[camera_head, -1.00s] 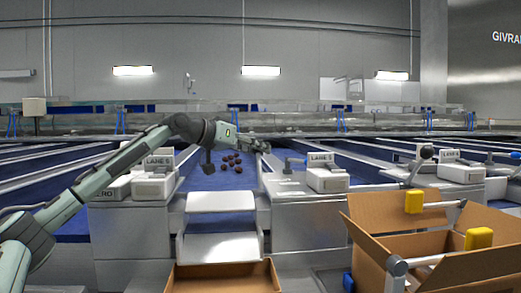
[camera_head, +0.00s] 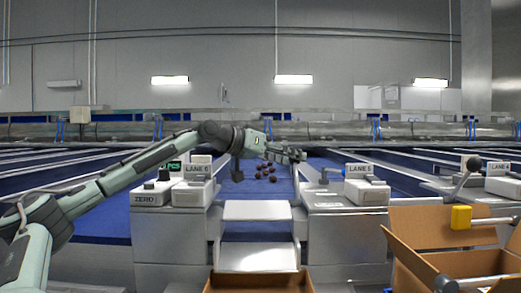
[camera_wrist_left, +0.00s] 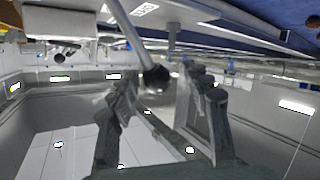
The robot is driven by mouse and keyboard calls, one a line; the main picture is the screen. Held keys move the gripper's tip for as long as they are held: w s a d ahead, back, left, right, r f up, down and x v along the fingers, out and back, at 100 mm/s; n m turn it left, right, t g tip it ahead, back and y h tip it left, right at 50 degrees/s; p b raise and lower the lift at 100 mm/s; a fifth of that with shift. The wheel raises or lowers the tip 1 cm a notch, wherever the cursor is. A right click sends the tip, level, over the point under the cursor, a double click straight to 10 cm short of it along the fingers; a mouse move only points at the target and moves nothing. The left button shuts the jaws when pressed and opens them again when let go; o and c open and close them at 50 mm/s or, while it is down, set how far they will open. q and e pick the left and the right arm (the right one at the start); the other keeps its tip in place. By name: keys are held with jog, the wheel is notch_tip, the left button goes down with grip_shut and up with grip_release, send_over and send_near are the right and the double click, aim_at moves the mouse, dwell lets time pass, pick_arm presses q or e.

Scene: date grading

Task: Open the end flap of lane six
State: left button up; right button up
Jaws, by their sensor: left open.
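A lane with a blue bed (camera_head: 240,187) and several dark dates (camera_head: 265,172) runs away from me in the middle of the head view. The label left of it seems to read LANE 6 (camera_head: 197,169). A pale stepped chute (camera_head: 257,210) stands at its near end. My left gripper (camera_head: 297,154) is open over the right edge of that lane. In the left wrist view, a pale rod with a dark ball knob (camera_wrist_left: 155,78) lies between the open fingers; contact cannot be told. My right gripper is not in view.
A cabinet labelled LANE 5 (camera_head: 359,168) stands right of the lane. A ball-ended lever (camera_head: 472,165) rises farther right. An open cardboard box (camera_head: 430,228) is at the lower right, and another box (camera_head: 258,283) sits below the chute. A ZERO button box (camera_head: 150,195) is at the left.

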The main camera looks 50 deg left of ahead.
pick_arm(q)
jog(key=v, duration=1)
jog(key=shift+s, duration=0.1)
dwell(0.6)
